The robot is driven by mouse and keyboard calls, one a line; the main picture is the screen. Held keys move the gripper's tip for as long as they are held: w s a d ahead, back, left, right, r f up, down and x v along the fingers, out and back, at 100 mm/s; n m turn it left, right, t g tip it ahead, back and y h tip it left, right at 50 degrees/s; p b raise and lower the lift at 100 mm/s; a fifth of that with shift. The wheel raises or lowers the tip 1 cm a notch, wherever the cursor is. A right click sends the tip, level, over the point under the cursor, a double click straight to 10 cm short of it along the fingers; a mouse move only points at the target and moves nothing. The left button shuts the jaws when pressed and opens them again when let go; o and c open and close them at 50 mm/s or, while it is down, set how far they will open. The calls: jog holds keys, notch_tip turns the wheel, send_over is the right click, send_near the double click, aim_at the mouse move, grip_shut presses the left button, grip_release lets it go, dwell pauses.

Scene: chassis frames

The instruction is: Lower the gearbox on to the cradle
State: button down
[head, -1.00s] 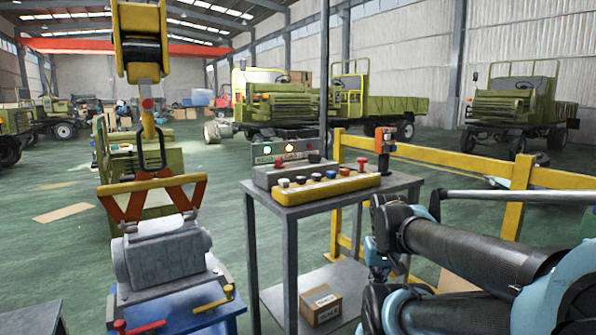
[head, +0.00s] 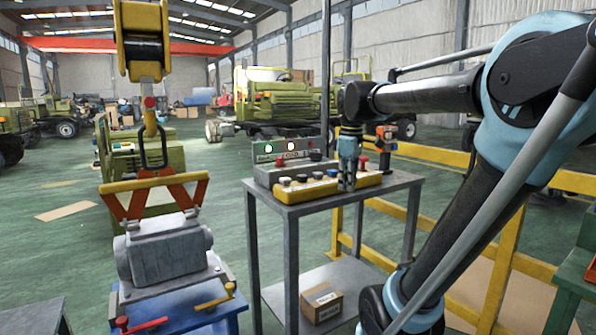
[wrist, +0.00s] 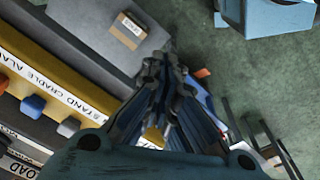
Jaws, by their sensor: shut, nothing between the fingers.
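The grey gearbox (head: 165,254) hangs under a yellow-and-orange lifting beam (head: 152,184) on the hoist hook (head: 150,150) at the left of the head view. Just below it is the blue cradle stand (head: 200,325), with a red and a yellow handle. I cannot tell whether the gearbox touches the stand. The yellow button panel (head: 310,191) with several coloured knobs lies on a grey cart; its labelled edge shows in the wrist view (wrist: 50,80). My gripper (head: 348,186) is shut and empty, pointing down in front of the panel's right part. Its fingers also show in the wrist view (wrist: 160,68).
A grey indicator box (head: 282,152) with lit lamps stands behind the panel. An orange handheld device (head: 386,138) is at the cart's back right corner. A cardboard box (head: 321,302) lies on the lower shelf. A yellow railing (head: 440,153) runs behind the cart.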

jog(key=w+a+r+n, duration=0.7)
jog(key=w+a+r, duration=0.1)
jog(key=w+r, duration=0.1)
notch_tip(320, 180, up, 6)
jog(key=n+g, duration=0.1)
jog(key=n, duration=0.4)
send_over(299, 176)
jog(key=shift+w+f, duration=0.1)
jog(key=shift+f, duration=0.1)
notch_tip(299, 176, down, 14)
jog(key=shift+r, duration=0.1)
